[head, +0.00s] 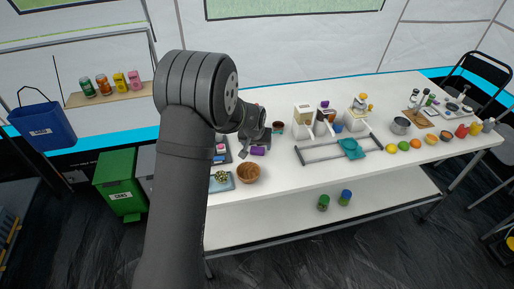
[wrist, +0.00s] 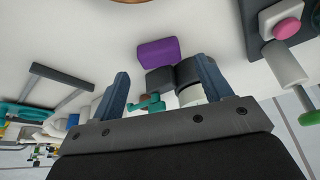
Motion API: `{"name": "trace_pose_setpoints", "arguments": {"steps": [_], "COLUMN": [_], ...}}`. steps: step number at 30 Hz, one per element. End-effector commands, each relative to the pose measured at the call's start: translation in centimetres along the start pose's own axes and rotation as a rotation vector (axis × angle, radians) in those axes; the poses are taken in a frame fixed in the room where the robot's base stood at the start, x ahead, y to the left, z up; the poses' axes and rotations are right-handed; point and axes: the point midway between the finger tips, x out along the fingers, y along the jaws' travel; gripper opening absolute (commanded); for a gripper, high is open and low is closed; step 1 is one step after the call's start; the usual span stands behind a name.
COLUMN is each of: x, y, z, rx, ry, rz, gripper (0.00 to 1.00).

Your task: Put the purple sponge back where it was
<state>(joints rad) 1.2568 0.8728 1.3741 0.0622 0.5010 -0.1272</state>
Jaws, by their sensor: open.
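The purple sponge (head: 258,151) lies on the white table, beside my gripper and behind the brown bowl. In the wrist view the purple sponge (wrist: 158,52) appears ahead of the fingers, lying on bare tabletop and apart from them. A dark grey block (wrist: 159,79) shows right beside it. My gripper (wrist: 160,75) is open, its two blue-grey fingers spread with nothing held between them. In the head view my gripper (head: 254,144) is low over the table and partly hidden by my own arm.
The brown bowl (head: 248,173) stands in front of the sponge. A tray (head: 229,186) with a greenish item is left of it. A grey rack (head: 320,154) with a teal cloth lies to the right. White dispensers (head: 304,120) stand behind. Fruit and dishes occupy the right end.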

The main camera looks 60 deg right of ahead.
Motion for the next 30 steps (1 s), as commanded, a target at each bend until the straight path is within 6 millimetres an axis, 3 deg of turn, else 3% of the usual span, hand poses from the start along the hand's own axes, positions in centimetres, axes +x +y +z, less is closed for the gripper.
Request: {"name": "trace_pose_setpoints", "arguments": {"steps": [6, 12, 18, 30], "x": [-4.5, -7.3, -8.5, -8.4], "y": [0.0, 0.0, 0.0, 0.0], "z": [-0.1, -0.1, 0.0, 0.0], "rx": [0.0, 0.0, 0.0, 0.0], "ry": [0.002, 0.0, -0.001, -0.002], "rz": [0.0, 0.0, -0.001, -0.001], "gripper": [0.71, 0.71, 0.71, 0.71]}}
